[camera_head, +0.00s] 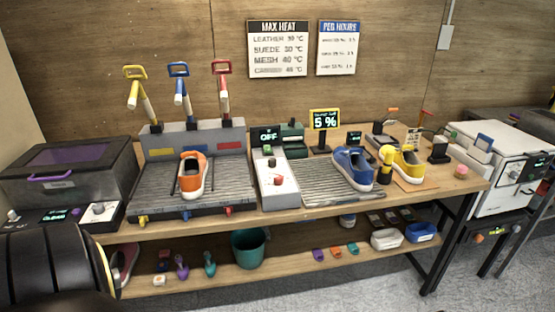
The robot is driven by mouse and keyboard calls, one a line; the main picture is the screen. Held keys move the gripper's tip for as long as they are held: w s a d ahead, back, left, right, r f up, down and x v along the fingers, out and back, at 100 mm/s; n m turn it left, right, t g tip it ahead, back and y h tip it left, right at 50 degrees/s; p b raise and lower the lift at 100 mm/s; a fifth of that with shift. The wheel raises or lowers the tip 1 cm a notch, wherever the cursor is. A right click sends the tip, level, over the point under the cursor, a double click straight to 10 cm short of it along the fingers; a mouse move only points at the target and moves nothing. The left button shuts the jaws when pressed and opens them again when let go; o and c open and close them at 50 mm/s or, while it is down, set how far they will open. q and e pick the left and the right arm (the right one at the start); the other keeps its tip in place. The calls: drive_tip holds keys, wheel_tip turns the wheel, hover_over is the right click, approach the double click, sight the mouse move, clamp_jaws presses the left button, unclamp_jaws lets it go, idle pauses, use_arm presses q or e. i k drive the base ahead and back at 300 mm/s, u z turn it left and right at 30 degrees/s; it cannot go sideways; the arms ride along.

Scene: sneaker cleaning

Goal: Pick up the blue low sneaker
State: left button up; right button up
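The blue low sneaker (353,168) has a white sole and sits on the right part of the grey ribbed rack (322,184) on the workbench. Its toe points toward the front edge. Neither gripper shows in the head view. A dark rounded part of my own body fills the lower left corner and hides the bench's left end there.
A yellow sneaker (402,164) stands just right of the blue one, with a small yellow-and-black item (385,165) between them. An orange sneaker (193,176) lies on the left tray. A control box (278,182) and a display sign (325,121) stand near the rack.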

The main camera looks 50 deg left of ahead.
sight(352, 164)
drive_tip(key=u, duration=1.25)
drive_tip(key=i, duration=1.65)
